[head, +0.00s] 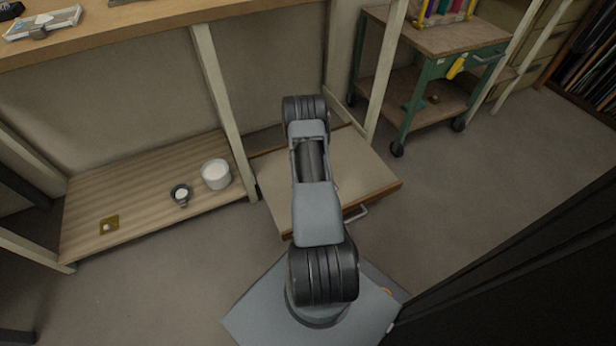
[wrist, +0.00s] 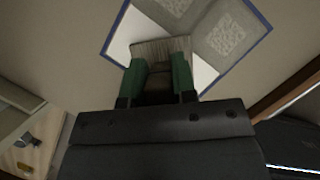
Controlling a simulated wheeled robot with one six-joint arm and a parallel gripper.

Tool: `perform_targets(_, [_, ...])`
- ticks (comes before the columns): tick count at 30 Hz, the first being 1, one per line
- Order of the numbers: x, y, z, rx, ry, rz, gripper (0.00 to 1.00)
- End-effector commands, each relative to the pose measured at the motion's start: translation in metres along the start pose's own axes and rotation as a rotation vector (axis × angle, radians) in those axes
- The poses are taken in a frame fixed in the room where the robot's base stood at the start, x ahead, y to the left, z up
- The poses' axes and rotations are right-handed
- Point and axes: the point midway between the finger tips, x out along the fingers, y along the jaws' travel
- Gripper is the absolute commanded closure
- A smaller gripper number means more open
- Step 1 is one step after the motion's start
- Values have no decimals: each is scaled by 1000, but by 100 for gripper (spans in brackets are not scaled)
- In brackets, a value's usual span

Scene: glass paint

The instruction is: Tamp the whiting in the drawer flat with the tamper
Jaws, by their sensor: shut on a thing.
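My gripper (wrist: 158,82) shows its green fingers in the wrist view, shut on a grey-brown, streaked block that looks like the tamper (wrist: 160,47). Its broad end shows beyond the fingertips, and its middle is dark between them. In the head view my arm hides the gripper and the tamper. The drawer (head: 362,172) is pulled out low beside the shelf, with a brown front edge and a metal handle. Its top looks flat and beige. I cannot tell the whiting apart there, and my arm covers the middle.
A green trolley (head: 440,90) stands at the back right. A blue-edged panel (wrist: 204,74) lies beyond the tamper. The floor right of the drawer is clear.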

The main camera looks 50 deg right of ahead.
Motion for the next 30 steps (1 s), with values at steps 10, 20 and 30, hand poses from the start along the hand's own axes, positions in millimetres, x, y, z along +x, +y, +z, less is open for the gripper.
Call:
perform_targets(10, [-10,0,5,1,-1,1,94])
perform_targets(20, [-8,-8,13,4,-2,0,94])
perform_targets(30, [0,-34,38,4,-2,-1,94])
